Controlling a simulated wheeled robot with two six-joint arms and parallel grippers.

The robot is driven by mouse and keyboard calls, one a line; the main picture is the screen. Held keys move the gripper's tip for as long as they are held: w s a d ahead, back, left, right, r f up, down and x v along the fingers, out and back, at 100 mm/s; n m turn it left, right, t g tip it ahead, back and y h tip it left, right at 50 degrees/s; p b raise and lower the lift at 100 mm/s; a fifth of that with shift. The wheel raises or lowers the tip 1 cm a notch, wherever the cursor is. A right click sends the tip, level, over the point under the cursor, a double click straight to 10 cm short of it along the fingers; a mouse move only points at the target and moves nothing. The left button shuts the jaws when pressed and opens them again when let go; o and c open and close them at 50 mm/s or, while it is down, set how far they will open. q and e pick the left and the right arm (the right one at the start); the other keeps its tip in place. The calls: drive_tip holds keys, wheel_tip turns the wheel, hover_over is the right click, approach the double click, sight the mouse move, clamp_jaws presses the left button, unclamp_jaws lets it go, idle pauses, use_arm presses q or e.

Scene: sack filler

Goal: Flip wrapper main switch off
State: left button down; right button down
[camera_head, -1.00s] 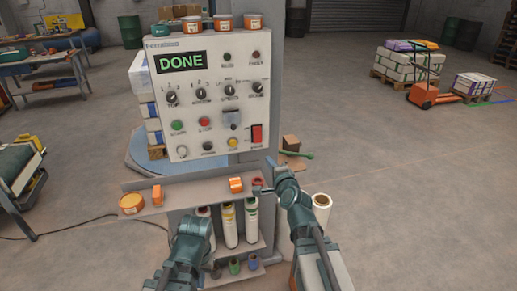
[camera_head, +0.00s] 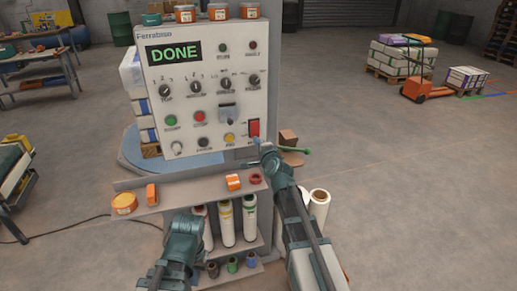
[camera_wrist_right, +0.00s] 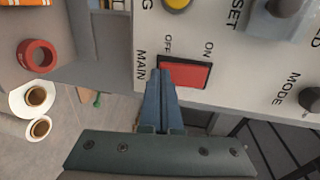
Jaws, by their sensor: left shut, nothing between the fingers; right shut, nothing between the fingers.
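The main switch is a red rocker (camera_head: 253,127) at the lower right of the white control panel (camera_head: 160,110). In the right wrist view the rocker (camera_wrist_right: 190,75) sits beside the word MAIN, with OFF at its left end and ON at its right end. My right gripper (camera_head: 262,147) is shut and empty just below the switch. In the right wrist view its fingertips (camera_wrist_right: 165,74) overlap the OFF end; I cannot tell whether they press it. My left gripper (camera_head: 187,222) is shut, low in front of the shelf, its fingertips hard to make out.
The panel display (camera_head: 174,53) reads DONE. Several knobs and buttons surround the switch. A shelf (camera_head: 185,187) below the panel holds an orange tape roll (camera_head: 124,203) and a red ring (camera_head: 255,179). White film rolls (camera_head: 319,197) stand right of my right arm.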

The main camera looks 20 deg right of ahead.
drive_tip(key=shift+w, duration=0.25)
drive_tip(key=shift+w+f, duration=0.1)
